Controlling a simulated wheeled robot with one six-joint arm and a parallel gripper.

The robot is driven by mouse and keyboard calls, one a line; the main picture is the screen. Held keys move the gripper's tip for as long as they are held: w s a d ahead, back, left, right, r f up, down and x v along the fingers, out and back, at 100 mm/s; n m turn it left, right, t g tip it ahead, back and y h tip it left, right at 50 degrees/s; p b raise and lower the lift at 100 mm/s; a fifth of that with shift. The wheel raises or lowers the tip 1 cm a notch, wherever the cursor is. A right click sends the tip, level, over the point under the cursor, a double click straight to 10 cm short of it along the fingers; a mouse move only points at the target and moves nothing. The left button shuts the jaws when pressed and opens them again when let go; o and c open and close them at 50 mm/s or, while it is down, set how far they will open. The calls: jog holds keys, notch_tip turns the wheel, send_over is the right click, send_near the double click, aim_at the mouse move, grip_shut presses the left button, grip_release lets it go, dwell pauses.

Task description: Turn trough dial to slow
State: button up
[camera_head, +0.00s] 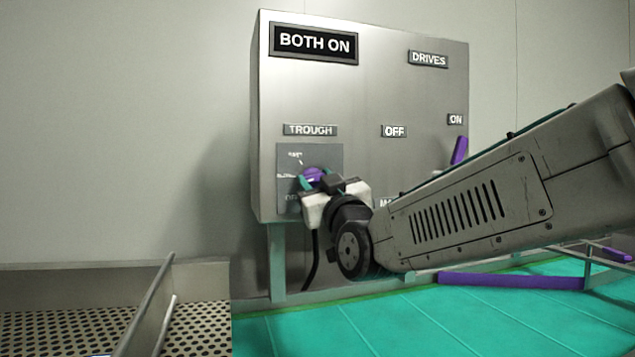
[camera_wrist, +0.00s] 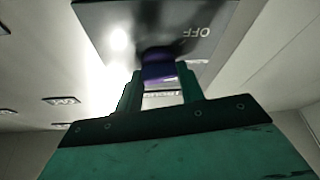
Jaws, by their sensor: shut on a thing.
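The control box (camera_head: 365,90) is a steel cabinet on the wall side. The purple trough dial (camera_head: 314,175) sits on a dark plate (camera_head: 328,158) below the TROUGH label (camera_head: 310,130). The plate has markings, the lowest partly hidden by my gripper. My gripper (camera_head: 307,181) is at the dial with its teal fingers around it. In the wrist view the two fingers (camera_wrist: 160,90) close on the purple dial (camera_wrist: 158,66), with an upside-down OFF on the dark plate (camera_wrist: 195,32). The dial's exact pointing direction is hard to tell.
A BOTH ON display (camera_head: 314,44) is at the box's top left. A purple DRIVES lever (camera_head: 459,150) stands right of the dial, near the ON label (camera_head: 455,119), partly behind my arm. A perforated metal trough (camera_head: 200,322) lies lower left. The teal floor (camera_head: 330,330) is open in front.

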jog(key=shift+a+m+t+h, duration=0.15)
jog(key=shift+m+h, duration=0.4)
jog(key=shift+m, duration=0.65)
jog(key=shift+d+m+t+h, duration=0.15)
jog(key=shift+m+h, duration=0.4)
jog(key=shift+m, duration=0.65)
jog(key=shift+a+m, duration=0.1)
jog(key=shift+m, duration=0.3)
jog(key=shift+f, duration=0.1)
jog(key=o, duration=1)
